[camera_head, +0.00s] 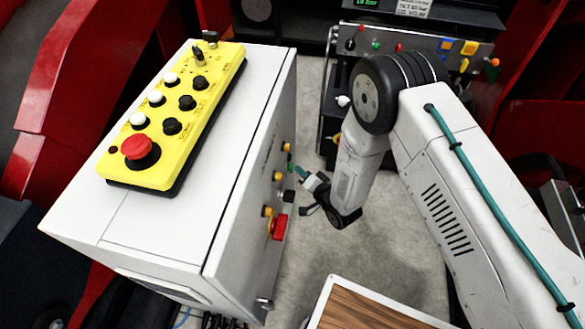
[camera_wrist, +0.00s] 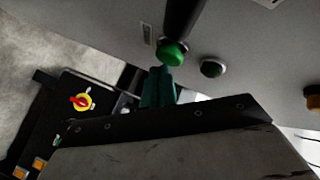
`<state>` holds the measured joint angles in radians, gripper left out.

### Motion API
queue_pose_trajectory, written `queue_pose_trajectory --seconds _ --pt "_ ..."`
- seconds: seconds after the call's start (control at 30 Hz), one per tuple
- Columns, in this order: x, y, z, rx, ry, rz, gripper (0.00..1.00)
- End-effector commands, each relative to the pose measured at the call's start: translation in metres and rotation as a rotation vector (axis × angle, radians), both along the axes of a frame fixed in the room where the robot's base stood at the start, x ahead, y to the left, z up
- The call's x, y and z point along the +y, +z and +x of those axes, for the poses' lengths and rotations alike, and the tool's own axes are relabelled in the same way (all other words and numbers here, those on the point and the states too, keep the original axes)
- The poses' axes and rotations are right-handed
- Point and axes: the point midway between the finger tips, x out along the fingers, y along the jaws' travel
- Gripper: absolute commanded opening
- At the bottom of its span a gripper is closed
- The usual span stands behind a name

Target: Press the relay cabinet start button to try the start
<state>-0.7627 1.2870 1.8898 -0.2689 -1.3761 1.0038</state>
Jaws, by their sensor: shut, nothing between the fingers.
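The relay cabinet is a white box (camera_head: 250,185) at the left of the head view, with buttons on its right side face. In the wrist view a bright green button (camera_wrist: 173,53) sits on the grey panel, beside a small label. I cannot tell for sure which is the start button. My gripper (camera_head: 301,172) is at that face in the head view. Its teal fingertips (camera_wrist: 158,86) are together and empty, just below the bright green button in the wrist view. I cannot tell whether they touch it.
A yellow control box (camera_head: 180,115) with a red mushroom button lies on the cabinet top. A red handle (camera_head: 278,227) juts from the side face below my gripper. Another control panel (camera_head: 415,45) stands behind. A wood-topped surface (camera_head: 370,308) is in front.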

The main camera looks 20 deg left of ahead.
Motion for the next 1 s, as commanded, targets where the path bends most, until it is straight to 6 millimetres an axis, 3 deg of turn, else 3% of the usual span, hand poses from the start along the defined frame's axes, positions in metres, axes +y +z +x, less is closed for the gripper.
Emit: queue_pose_trajectory --seconds 1.0 --pt "0.009 0.0 -0.0022 0.0 0.0 0.0 0.0"
